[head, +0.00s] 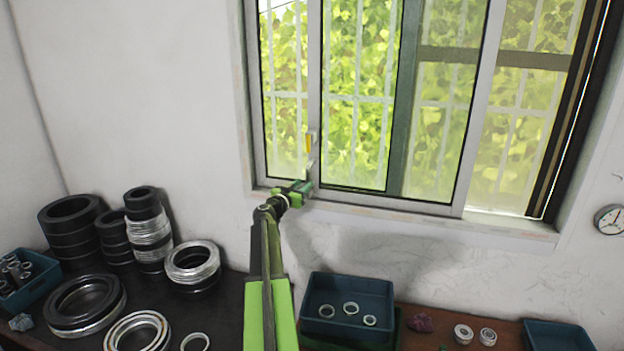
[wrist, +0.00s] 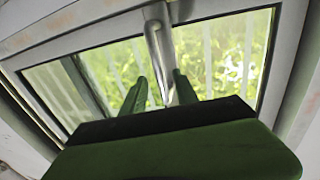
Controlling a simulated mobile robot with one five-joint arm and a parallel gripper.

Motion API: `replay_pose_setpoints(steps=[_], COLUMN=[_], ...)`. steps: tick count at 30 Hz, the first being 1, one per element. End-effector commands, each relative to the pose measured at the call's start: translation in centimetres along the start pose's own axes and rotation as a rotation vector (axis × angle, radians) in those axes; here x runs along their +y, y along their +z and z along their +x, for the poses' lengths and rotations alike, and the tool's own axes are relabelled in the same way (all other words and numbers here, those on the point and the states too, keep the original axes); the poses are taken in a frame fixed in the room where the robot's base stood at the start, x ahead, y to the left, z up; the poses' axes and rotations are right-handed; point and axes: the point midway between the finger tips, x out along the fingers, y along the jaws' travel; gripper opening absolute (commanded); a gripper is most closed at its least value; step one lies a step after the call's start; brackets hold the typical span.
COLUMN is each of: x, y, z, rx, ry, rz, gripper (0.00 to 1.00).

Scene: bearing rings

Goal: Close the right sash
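The right sash (head: 478,110) is a grey-framed sliding pane in the window. It stands left of the right jamb, with an open gap (head: 520,150) between its right stile and the dark jamb. A small yellow and grey handle (head: 309,145) sits on the upright at the sash's left side. My gripper (head: 308,184) is just below this handle, near the sill. In the wrist view my gripper's two green fingers (wrist: 160,90) are apart, one on each side of a silver upright bar (wrist: 156,45). I cannot tell whether they touch it.
The left pane (head: 284,90) is beside the upright. The sill (head: 400,213) runs below the window. Black and silver bearing rings (head: 150,235) stand on the bench at left. A blue bin (head: 347,285) with several rings is below the window, and a gauge (head: 609,220) hangs at right.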

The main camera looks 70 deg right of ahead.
Motion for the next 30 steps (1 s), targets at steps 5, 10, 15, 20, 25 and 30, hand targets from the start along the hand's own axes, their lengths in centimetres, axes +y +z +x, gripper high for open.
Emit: replay_pose_setpoints(steps=[5, 10, 15, 20, 25, 30], x=[-0.1, 0.0, 0.1, 0.1, 0.2, 0.2], y=[0.0, 0.0, 0.0, 0.0, 0.0, 0.0], z=[4.5, 6.6, 7.1, 7.1, 7.1, 7.1], rx=[0.0, 0.0, -0.001, -0.001, -0.001, -0.001], ry=[0.002, 0.002, 0.001, 0.001, 0.002, 0.002], rz=[0.0, 0.0, 0.0, 0.0, 0.0, 0.0], gripper=[0.36, 0.36, 0.36, 0.36, 0.18, 0.0])
